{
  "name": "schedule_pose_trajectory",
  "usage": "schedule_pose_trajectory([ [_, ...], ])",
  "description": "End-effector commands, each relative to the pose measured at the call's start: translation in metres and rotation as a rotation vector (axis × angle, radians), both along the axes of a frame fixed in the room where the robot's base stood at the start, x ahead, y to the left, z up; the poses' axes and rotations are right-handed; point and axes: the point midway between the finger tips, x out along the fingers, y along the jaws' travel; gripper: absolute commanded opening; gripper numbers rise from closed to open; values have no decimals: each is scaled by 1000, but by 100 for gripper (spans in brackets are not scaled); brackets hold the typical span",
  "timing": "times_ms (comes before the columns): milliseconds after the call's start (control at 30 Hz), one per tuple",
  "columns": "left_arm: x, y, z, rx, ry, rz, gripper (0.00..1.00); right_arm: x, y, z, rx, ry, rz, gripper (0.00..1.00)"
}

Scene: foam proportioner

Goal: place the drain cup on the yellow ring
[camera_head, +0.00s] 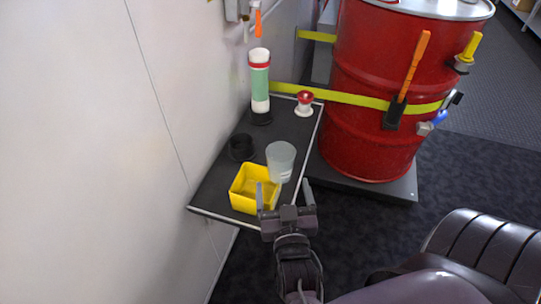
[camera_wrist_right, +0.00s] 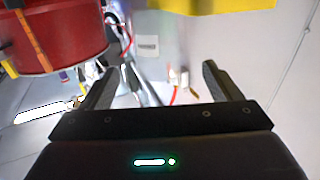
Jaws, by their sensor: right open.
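A translucent pale cup (camera_head: 281,162), the likeliest drain cup, stands upright at the right rear corner of a square yellow tray (camera_head: 236,200) on the dark shelf. I cannot tell whether it touches the tray. No separate yellow ring can be made out. My right gripper (camera_head: 284,190) is open and empty, in front of the cup at the shelf's right edge, with its fingers pointing toward the shelf. In the right wrist view the open fingers (camera_wrist_right: 158,70) have nothing between them, and a yellow surface (camera_wrist_right: 220,5) shows at the top. My left gripper is out of view.
A black round cup (camera_head: 241,147), a green and white cylinder (camera_head: 260,82) and a small red-topped white piece (camera_head: 304,103) stand farther back on the shelf (camera_head: 222,170). A red drum (camera_head: 365,90) with a yellow strap stands to the right. A wall borders the left.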

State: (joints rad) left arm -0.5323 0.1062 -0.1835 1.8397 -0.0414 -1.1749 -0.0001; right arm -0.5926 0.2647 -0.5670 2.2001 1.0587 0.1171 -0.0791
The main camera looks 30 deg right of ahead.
Motion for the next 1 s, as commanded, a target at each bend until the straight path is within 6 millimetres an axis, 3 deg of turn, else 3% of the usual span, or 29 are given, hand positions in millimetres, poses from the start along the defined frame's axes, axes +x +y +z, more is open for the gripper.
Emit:
schedule_pose_trajectory([
  [167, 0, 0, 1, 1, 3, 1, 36, 4, -6, -2, 33, -2, -28, 84],
  [633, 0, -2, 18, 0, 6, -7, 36, 59, -33, -4, 28, -1, -25, 84],
  [933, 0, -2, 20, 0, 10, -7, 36, 64, -36, -4, 29, 1, -24, 84],
  [1000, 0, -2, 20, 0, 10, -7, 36, 64, -36, -4, 29, 1, -24, 76],
])
